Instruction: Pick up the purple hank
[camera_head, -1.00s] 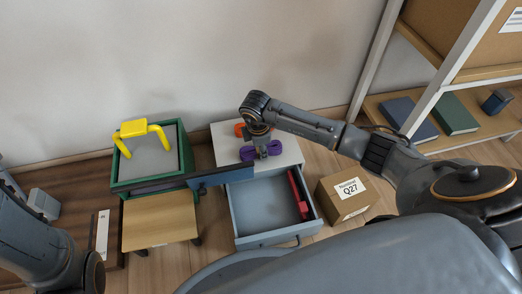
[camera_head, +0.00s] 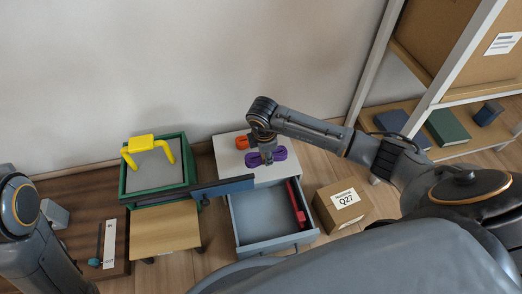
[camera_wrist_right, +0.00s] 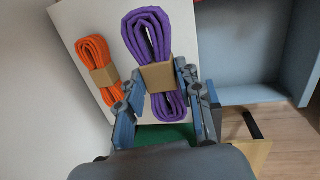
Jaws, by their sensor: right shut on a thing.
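The purple hank (camera_head: 279,154), folded cord with a tan band, is over the white top of the drawer cabinet. It also shows in the right wrist view (camera_wrist_right: 150,35). My right gripper (camera_head: 265,158) points down at it; in the wrist view its two fingers (camera_wrist_right: 164,98) are on either side of the hank near the band, shut on it. Whether a gap lies between hank and cabinet top is hard to tell. My left arm shows at the left edge of the head view, but its gripper is not visible.
An orange hank (camera_wrist_right: 95,62) lies on the white cabinet top (camera_head: 228,163) beside the purple one. The cabinet's grey drawer (camera_head: 262,215) is open, with a red thing (camera_head: 296,204) inside. A green box (camera_head: 128,184) and a cardboard box (camera_head: 340,206) flank the cabinet.

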